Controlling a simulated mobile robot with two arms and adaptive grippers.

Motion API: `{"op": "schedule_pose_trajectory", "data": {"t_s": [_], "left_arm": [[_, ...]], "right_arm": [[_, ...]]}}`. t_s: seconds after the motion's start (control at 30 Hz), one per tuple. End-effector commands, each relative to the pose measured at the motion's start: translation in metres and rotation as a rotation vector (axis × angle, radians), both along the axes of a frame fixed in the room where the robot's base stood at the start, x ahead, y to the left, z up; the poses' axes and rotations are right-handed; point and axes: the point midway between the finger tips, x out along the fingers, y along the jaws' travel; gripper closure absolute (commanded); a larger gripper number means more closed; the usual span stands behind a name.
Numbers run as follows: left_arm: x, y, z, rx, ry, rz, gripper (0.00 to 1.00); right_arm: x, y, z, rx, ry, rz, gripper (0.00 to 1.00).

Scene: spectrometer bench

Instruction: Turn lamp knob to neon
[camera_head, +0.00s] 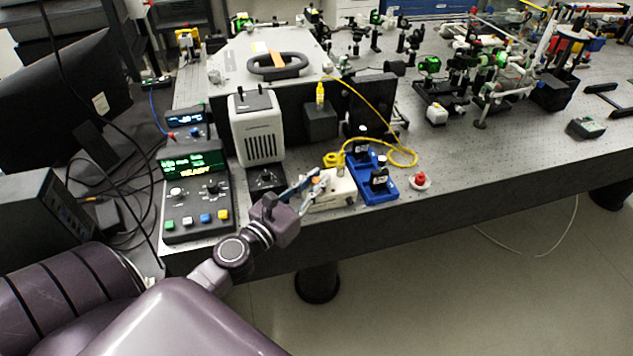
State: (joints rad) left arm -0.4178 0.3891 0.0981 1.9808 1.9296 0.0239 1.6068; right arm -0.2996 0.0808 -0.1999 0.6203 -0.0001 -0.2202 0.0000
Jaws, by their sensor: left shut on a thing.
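A pale lamp housing (257,128) with dark vents stands at the bench's left part. Below its front is a black box with a small dark knob (267,177); its marking is too small to read. My left gripper (316,180) reaches in from the lower left, to the right of this knob and apart from it. Its fingers are shut on a small orange-marked thing, mostly hidden between them, in front of a cream box (338,192). I cannot tell whether the held thing is part of that box. My right gripper is not in view.
A control unit (195,192) with a lit display and coloured buttons stands left of the knob. A blue holder (375,190) with black-topped items and a red-topped piece (420,181) stand to the right. A yellow cable (400,150) curls behind. The bench's front right is clear.

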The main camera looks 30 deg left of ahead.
Motion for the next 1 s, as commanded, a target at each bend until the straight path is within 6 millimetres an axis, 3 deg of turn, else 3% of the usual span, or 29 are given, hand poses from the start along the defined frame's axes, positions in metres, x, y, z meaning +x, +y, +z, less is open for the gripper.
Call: {"op": "schedule_pose_trajectory", "data": {"t_s": [0.33,0.97,1.0], "left_arm": [[0.000,0.001,-0.003,0.000,0.000,-0.178,1.00],[0.000,0.000,-0.001,0.000,0.000,-0.227,1.00],[0.000,0.000,-0.001,0.000,0.000,-0.227,0.82]], "right_arm": [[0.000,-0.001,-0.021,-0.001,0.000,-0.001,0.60],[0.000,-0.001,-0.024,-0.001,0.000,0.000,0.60],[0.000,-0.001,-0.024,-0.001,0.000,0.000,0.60]]}}
